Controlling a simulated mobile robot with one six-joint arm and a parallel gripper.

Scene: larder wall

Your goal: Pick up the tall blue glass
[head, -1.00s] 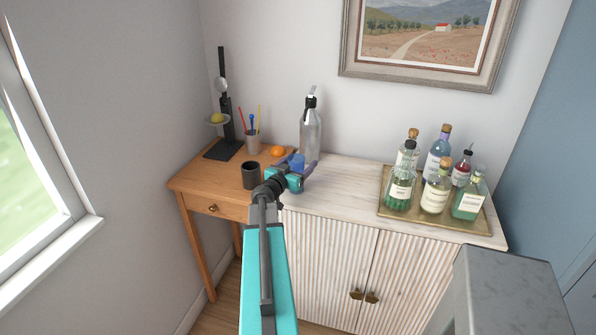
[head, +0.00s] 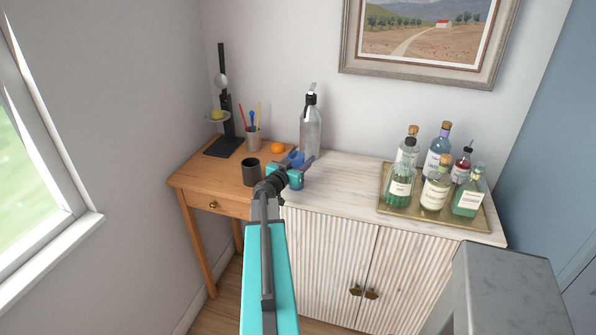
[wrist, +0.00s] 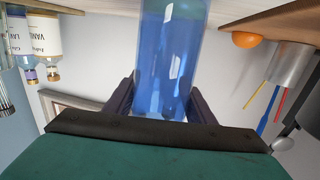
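The tall blue glass (wrist: 168,65) fills the middle of the wrist view, which looks upside down, and runs out of its top edge. In the head view the glass (head: 296,158) shows only as a small blue part behind my gripper (head: 294,165). My gripper's two dark fingers (wrist: 160,100) lie one on each side of the glass, with no clear gap on either side. The fingers look closed against it. The glass's base is hidden in the head view, so I cannot tell whether it rests on the surface.
A dark mug (head: 251,172), an orange (head: 277,148) and a pen cup (head: 252,140) stand on the wooden desk to the left. A tall clear bottle (head: 311,135) stands just behind the glass. A gold tray (head: 440,223) of several bottles is at right; bare cabinet top lies between.

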